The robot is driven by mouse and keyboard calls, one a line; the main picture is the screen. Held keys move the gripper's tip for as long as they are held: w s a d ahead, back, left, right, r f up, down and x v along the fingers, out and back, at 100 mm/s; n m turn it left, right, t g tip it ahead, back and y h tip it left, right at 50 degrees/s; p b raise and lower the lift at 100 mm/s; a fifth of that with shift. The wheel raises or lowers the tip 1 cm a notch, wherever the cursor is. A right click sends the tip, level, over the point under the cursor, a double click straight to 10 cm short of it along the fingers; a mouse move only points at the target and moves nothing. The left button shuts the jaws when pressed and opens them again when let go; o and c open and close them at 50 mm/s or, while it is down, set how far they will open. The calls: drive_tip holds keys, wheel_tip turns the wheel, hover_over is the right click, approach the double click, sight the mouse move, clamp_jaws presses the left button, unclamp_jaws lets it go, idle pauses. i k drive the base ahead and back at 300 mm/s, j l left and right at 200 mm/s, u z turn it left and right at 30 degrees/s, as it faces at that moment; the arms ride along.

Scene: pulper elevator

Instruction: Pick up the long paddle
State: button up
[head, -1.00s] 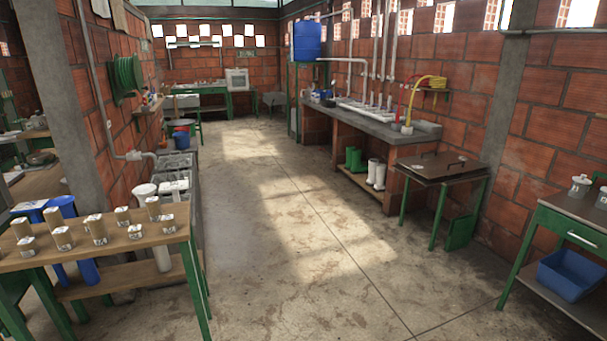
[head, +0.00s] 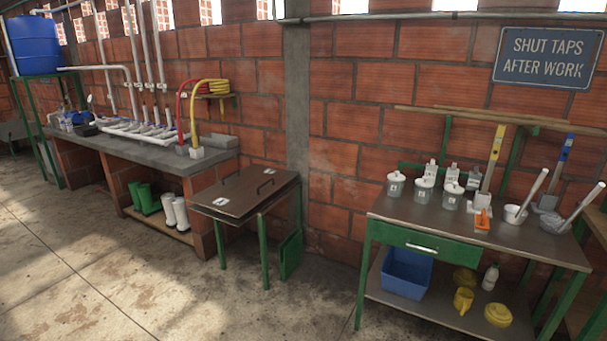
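I cannot tell for sure which thing is the long paddle. Two long wooden-handled tools stand at the back of the metal-topped table (head: 400,205) on the right: one with a yellow top (head: 493,157) and one with a blue top (head: 558,168). Long wooden poles (head: 490,120) lie nearly level along the brick wall above that table. A white cup with a pale stick (head: 516,213) and a grey scoop-like tool (head: 553,222) stand at the table's right end. My gripper is not in view.
Lidded jars (head: 422,190) stand on the table, with a blue bin (head: 406,272) and yellow items below. Left of it is a small green-legged table with a dark lid (head: 245,190), then a concrete sink counter (head: 110,140). The floor (head: 120,270) in front is clear.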

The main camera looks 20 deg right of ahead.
sight(563, 128)
drive_tip(key=i+l+z, duration=0.45)
drive_tip(key=i+z, duration=0.85)
drive_tip(key=i, duration=0.2)
drive_tip(key=i+u, duration=0.25)
drive_tip(key=i, duration=0.5)
drive_tip(key=i+u, duration=0.15)
drive_tip(key=u, duration=0.3)
drive_tip(key=i+l+u, duration=0.15)
drive_tip(key=u, duration=0.35)
